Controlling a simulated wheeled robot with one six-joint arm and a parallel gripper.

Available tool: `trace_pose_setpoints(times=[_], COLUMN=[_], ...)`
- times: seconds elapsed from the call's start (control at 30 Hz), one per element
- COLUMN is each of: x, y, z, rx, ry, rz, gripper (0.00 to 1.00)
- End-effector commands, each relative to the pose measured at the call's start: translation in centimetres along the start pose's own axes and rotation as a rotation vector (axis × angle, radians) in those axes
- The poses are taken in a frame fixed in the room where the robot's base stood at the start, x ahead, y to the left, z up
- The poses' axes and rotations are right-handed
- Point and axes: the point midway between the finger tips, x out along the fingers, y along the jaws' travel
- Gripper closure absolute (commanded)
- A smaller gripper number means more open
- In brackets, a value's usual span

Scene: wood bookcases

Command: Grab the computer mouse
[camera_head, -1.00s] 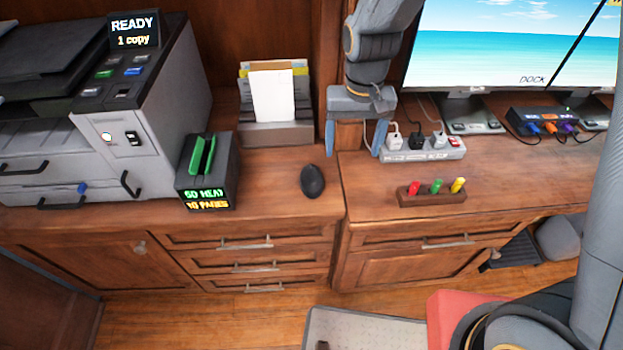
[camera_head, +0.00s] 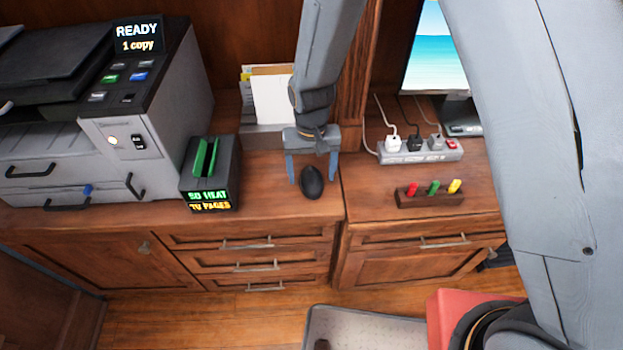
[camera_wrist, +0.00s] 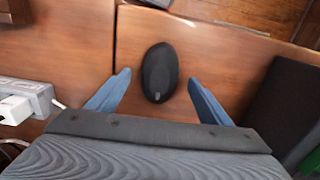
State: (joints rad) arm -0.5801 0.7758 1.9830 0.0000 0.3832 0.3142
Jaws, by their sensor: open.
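The black computer mouse (camera_head: 311,182) lies on the wooden counter, between the stapler-like device and the counter's seam. My gripper (camera_head: 312,178) is open just behind and above the mouse, with its two blue fingers pointing down on either side. In the wrist view, the mouse (camera_wrist: 159,73) sits between and slightly ahead of the open fingertips of my gripper (camera_wrist: 160,82). Both fingers look clear of it, with a gap on each side. How high the fingers are above the counter is hard to tell.
A dark box with a green-topped slot (camera_head: 209,175) stands left of the mouse, beside a large printer (camera_head: 150,140). A paper holder (camera_head: 262,137) is behind. A power strip (camera_head: 420,151) and a wooden block with colored pegs (camera_head: 430,198) lie to the right.

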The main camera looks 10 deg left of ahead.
Motion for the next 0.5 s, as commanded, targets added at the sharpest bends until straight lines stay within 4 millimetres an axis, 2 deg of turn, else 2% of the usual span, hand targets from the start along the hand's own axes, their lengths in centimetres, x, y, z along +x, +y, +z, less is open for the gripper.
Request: trace_pose_setpoints(times=[0.2, 0.47, 0.5], x=[1.6, 1.7, 1.7], y=[0.0, 0.0, 0.0], z=[0.1, 0.0, 0.0], rx=[0.0, 0.0, 0.0], ry=[-0.001, 0.001, 0.001], rz=[0.0, 0.0, 0.0], gripper=[0.27, 0.27, 0.33])
